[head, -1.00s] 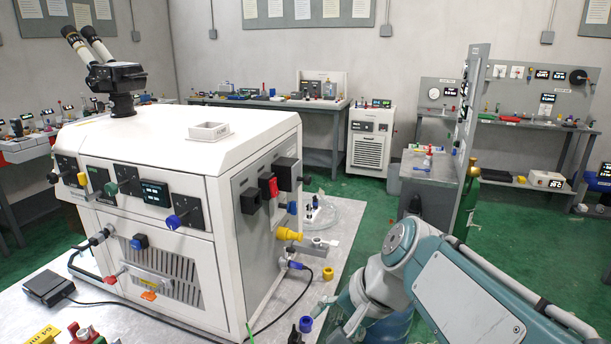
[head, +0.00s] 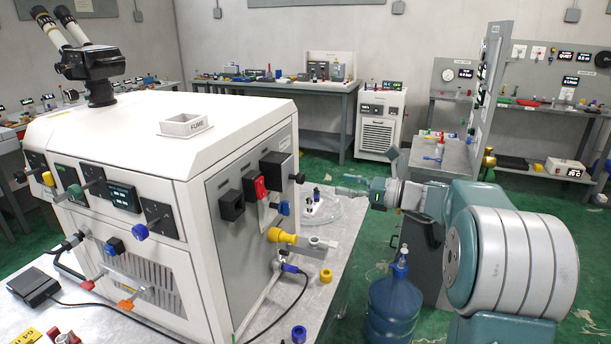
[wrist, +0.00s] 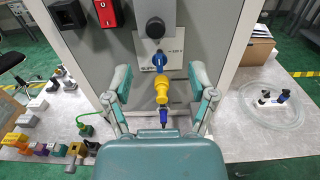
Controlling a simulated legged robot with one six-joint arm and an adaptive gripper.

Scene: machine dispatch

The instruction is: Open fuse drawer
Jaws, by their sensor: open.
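The side panel (head: 238,245) of the white machine carries a dark block (head: 276,168) with a round black knob (head: 298,178), possibly the fuse drawer; I cannot read a label confirming it. In the wrist view this knob (wrist: 155,28) is near the top centre, beyond the fingertips. Below it are a blue knob (wrist: 158,58) and a yellow plug (wrist: 161,90), which shows between the fingers. My gripper (head: 352,185) is right of the panel in the head view, apart from it. In the wrist view my gripper (wrist: 159,82) has its fingers spread and holds nothing.
A red switch (head: 255,187) and another black block (head: 232,205) sit left of the knob. A coiled clear tube (head: 340,208) lies on the table beside the machine. A blue water bottle (head: 394,305) stands below my arm. A black cable crosses the tabletop.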

